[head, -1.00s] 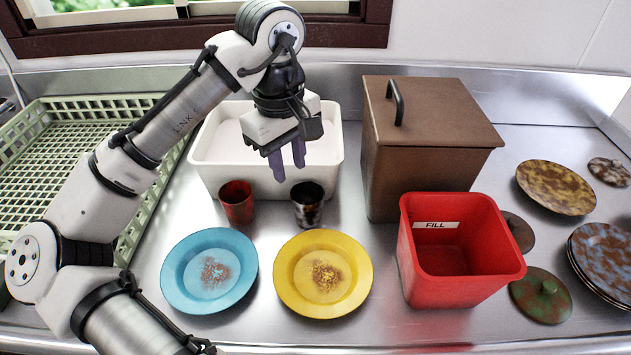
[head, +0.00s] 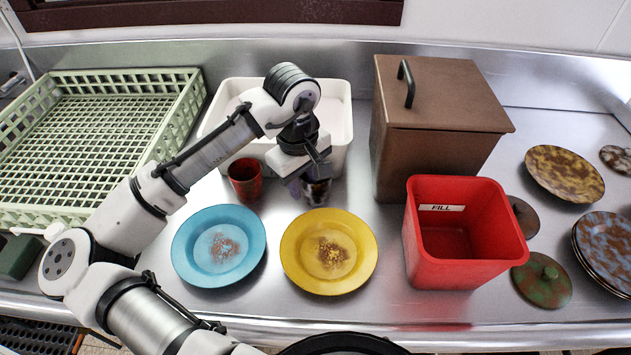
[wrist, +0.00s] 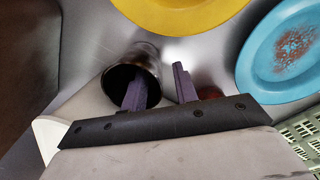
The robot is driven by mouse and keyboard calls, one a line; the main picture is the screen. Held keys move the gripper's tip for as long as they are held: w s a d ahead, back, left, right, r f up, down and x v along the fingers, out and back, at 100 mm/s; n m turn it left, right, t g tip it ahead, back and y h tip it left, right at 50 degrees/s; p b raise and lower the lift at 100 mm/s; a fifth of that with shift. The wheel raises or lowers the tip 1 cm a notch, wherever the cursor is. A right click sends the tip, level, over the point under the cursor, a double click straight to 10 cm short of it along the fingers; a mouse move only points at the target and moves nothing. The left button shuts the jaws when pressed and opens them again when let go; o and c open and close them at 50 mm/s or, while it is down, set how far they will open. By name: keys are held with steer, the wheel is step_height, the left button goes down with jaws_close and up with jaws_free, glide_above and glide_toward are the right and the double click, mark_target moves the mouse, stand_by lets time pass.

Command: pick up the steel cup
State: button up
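The steel cup (head: 319,192) is dark, mottled metal and stands upright on the steel counter, behind the yellow plate and in front of the white tub. In the head view my gripper (head: 303,187) is down at it and hides much of it. In the wrist view the cup (wrist: 146,62) shows its dark open mouth. My gripper (wrist: 160,77) is open there, with two purple fingers apart. One finger overlaps the mouth and seems to reach into it; the other is outside, to the right of the cup. Contact with the wall cannot be told.
A red cup (head: 245,181) stands just left of the steel cup. The yellow plate (head: 360,235) and blue plate (head: 186,248) lie in front. The white tub (head: 343,112) is behind. A brown lidded box (head: 430,150) and red FILL bin (head: 470,268) stand to the right.

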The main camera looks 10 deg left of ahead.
steer(key=shift+d+f, duration=0.1)
steer(key=shift+f, duration=0.85)
steer(key=shift+c, duration=0.2)
jaws_close()
steer(key=shift+r, duration=0.15)
